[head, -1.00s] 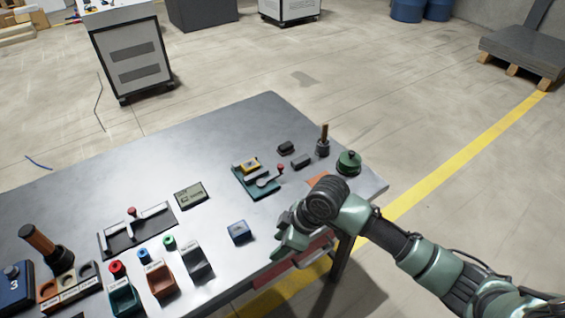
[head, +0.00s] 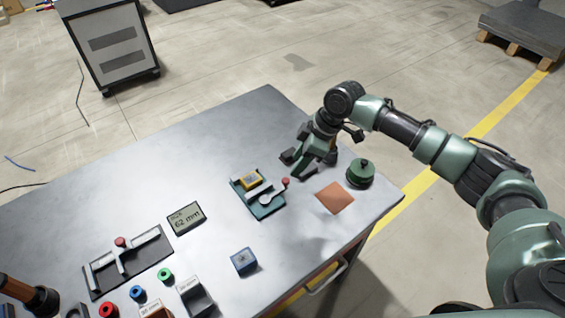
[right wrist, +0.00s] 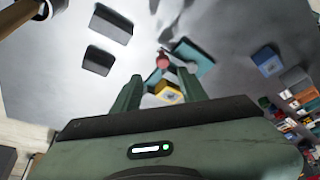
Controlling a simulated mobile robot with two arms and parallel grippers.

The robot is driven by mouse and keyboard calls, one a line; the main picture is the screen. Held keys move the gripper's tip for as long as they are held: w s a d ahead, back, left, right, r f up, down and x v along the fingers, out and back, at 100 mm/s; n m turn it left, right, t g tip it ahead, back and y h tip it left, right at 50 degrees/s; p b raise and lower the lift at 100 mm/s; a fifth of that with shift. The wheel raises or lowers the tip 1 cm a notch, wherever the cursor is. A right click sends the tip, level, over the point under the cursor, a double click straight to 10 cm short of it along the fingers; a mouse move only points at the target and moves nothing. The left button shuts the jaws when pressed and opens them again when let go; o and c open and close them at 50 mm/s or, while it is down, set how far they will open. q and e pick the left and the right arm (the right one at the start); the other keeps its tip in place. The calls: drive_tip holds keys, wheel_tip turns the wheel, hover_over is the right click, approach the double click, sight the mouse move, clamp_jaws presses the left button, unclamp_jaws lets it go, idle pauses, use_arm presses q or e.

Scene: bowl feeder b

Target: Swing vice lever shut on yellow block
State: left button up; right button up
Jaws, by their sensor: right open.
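The vice has a teal base (head: 267,209) and sits on the metal table, right of its middle. A yellow block (head: 250,181) lies in the vice. The vice lever ends in a red knob (head: 286,182) on the right side of the vice. My right gripper (head: 292,164) is open and empty, above the table just behind and right of the vice. In the right wrist view the yellow block (right wrist: 168,93) shows between the open fingers, with the red knob (right wrist: 162,61) beyond it. I cannot tell whether the jaw touches the block.
A green round object (head: 361,173) and an orange pad (head: 335,197) are right of the vice. A display (head: 187,218), a slide gauge (head: 130,262) and a blue block (head: 243,261) stand left and in front. Dark blocks (right wrist: 97,60) show in the right wrist view.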

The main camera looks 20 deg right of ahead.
sight(286, 179)
drive_tip(key=x, duration=0.2)
drive_tip(key=p+x, duration=0.1)
drive_tip(key=x, duration=0.1)
drive_tip(key=shift+s+a, duration=0.15)
drive_tip(key=shift+s, duration=0.25)
drive_tip(key=shift+x, duration=1.2)
drive_tip(key=shift+w+f+p, duration=0.25)
drive_tip(key=shift+f+p, duration=0.05)
drive_tip(key=shift+f, duration=0.1)
clamp_jaws()
use_arm(q)
drive_tip(key=s, duration=0.1)
drive_tip(key=s+r, duration=0.1)
drive_tip(key=s, duration=0.1)
drive_tip(key=shift+s+r, duration=0.15)
drive_tip(key=shift+s, duration=0.05)
use_arm(e)
drive_tip(key=shift+a, duration=0.1)
